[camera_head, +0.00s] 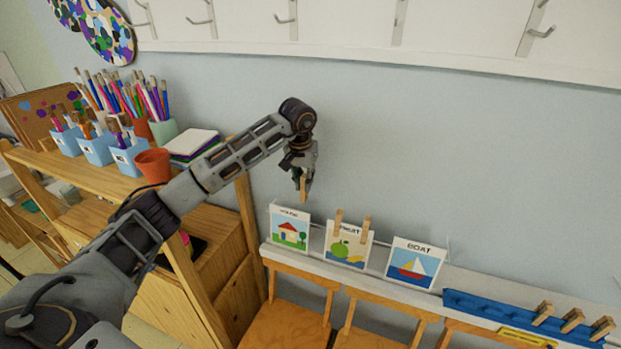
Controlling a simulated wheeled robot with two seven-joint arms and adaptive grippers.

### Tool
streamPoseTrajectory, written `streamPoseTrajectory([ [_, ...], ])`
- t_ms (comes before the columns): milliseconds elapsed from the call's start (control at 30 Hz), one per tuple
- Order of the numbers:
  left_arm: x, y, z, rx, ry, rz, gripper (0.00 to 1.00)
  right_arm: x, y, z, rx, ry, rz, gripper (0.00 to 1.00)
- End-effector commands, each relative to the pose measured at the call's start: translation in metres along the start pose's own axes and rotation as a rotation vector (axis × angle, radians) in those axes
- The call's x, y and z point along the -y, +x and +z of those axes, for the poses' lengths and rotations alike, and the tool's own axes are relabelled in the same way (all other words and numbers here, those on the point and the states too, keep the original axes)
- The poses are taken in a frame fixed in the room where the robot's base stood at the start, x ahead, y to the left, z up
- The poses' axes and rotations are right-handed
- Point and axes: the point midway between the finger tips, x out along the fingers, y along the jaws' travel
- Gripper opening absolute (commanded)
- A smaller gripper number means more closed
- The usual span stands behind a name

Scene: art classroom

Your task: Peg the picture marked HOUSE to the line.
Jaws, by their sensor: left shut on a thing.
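The picture marked HOUSE (289,229) shows a red-roofed house and stands upright at the left of a row on the white ledge. No peg shows on it. My left gripper (303,176) is shut on a wooden peg (304,188), which points down just above the HOUSE picture's top right edge. I cannot tell whether the peg touches the card. The line itself is too thin to make out clearly. My right gripper is out of view.
The FRUIT picture (347,246) carries two pegs. The BOAT picture (414,265) shows none. Several pegs sit on a blue rack (480,307) at right. Wooden chairs (285,324) stand below the ledge. A shelf with brushes and a terracotta pot (153,166) is beside my left arm.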

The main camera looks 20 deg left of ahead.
Motion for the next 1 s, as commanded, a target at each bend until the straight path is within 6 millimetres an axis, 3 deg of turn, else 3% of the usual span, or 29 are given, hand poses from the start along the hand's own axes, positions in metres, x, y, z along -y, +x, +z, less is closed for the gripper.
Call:
streamPoseTrajectory([
  [1000,0.0031,0.0045,0.0051,0.023,0.067,0.013,0.02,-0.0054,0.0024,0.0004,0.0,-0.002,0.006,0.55],
])
